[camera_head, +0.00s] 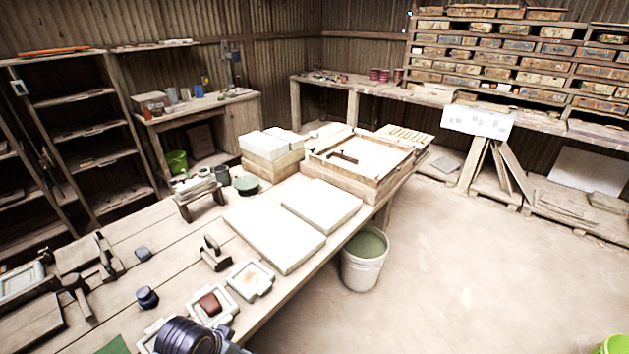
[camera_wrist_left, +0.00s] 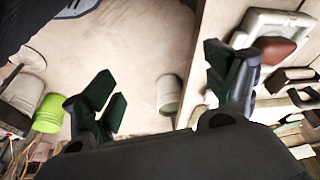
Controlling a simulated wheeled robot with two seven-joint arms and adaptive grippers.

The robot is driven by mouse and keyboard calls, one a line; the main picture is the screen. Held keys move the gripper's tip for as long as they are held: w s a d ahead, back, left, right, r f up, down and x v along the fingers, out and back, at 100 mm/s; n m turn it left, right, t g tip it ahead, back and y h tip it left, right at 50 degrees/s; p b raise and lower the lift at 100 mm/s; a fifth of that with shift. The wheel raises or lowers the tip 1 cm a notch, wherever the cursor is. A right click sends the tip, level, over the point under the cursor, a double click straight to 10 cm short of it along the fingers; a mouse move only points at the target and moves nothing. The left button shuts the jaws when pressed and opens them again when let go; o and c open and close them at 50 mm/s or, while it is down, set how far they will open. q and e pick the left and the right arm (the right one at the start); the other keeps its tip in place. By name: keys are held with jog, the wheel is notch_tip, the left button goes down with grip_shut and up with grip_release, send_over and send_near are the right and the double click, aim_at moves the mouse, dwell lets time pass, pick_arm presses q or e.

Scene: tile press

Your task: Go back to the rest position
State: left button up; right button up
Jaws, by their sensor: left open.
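My left gripper (camera_wrist_left: 163,88) shows in the left wrist view with its two dark green fingers spread wide and nothing between them. In the head view only a dark, rounded part of my arm shows at the bottom edge, and the fingers are hidden or out of frame. It is close to a pale mould (camera_head: 211,305) with a reddish-brown clay piece (camera_head: 209,304) in it, near the front edge of the wooden workbench (camera_head: 150,232). The clay piece also shows in the left wrist view (camera_wrist_left: 274,50), beyond the right finger. My right gripper is not in view.
Another mould (camera_head: 250,280), a stamp-like tool (camera_head: 214,254) and pale slabs (camera_head: 275,237) lie on the bench. A wooden frame (camera_head: 358,165) stands farther back. A white bucket (camera_head: 364,262) is on the floor beside the bench; a green bucket (camera_head: 612,346) is at lower right. Floor between is clear.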

pick_arm(q)
jog(key=shift+s+a+r+n+y, duration=0.7)
jog(key=shift+s+a+n, duration=0.5)
jog(key=shift+s+n, duration=0.65)
jog(key=s+f+g, duration=0.1)
jog(key=s+f, duration=0.2)
jog(key=f, duration=3)
jog(key=s+a+f, duration=0.2)
jog(key=s+f, duration=0.8)
jog(key=s, duration=0.1)
jog(key=s+a+f+g, duration=0.1)
jog(key=s+a+f, duration=0.1)
jog(key=s+f, duration=0.7)
jog(key=shift+s+f+m, duration=0.35)
jog(key=shift+s+m, duration=0.1)
jog(key=shift+s, duration=0.85)
